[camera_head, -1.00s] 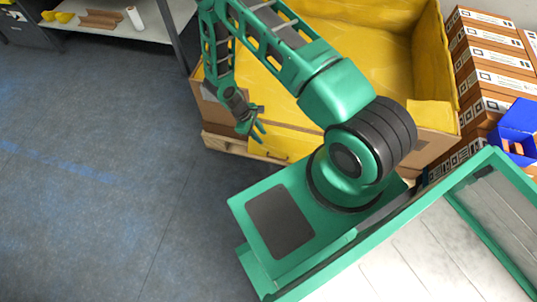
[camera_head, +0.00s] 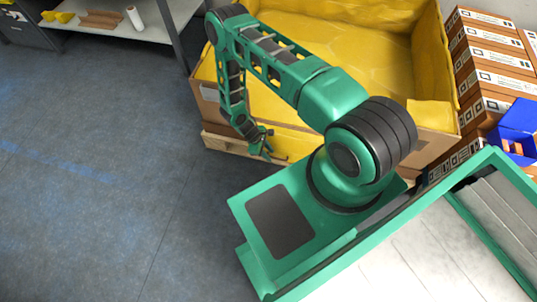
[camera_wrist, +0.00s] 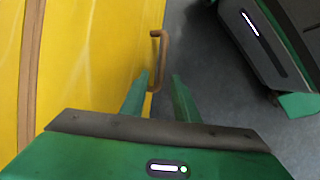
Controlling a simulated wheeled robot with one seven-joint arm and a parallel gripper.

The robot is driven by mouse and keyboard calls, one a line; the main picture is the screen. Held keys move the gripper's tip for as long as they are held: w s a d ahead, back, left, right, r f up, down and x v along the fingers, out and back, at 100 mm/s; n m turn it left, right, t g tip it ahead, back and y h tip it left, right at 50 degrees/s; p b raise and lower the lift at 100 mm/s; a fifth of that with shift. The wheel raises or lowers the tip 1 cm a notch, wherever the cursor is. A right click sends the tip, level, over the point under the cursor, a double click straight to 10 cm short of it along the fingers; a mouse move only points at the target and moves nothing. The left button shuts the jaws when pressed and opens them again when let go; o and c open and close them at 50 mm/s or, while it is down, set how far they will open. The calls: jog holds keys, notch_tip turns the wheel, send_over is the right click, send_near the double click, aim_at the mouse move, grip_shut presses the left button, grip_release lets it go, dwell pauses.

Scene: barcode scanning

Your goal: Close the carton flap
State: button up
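The large carton (camera_head: 428,118) stands open, with a yellow lining. Its yellow flap (camera_head: 296,143) hangs folded outward and down on the near side. In the wrist view the flap's yellow face (camera_wrist: 95,60) fills the left, and a thin brown handle (camera_wrist: 164,50) stands out from its right side. My gripper (camera_head: 266,150) is low beside the flap's outer face. In the wrist view my gripper's fingers (camera_wrist: 159,78) are apart, with the handle at and just beyond the gap between their tips. I cannot tell whether they touch it.
The carton rests on a wooden pallet (camera_head: 230,147). Stacked brown boxes (camera_head: 492,75) and a blue bin (camera_head: 518,120) stand at the right. A shelf (camera_head: 150,27) is at the upper left. The grey floor (camera_head: 90,170) at the left is clear.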

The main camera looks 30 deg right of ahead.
jog(key=shift+s+d+f, duration=0.1)
jog(key=shift+d+f, duration=0.05)
jog(key=shift+f, duration=0.3)
grip_shut()
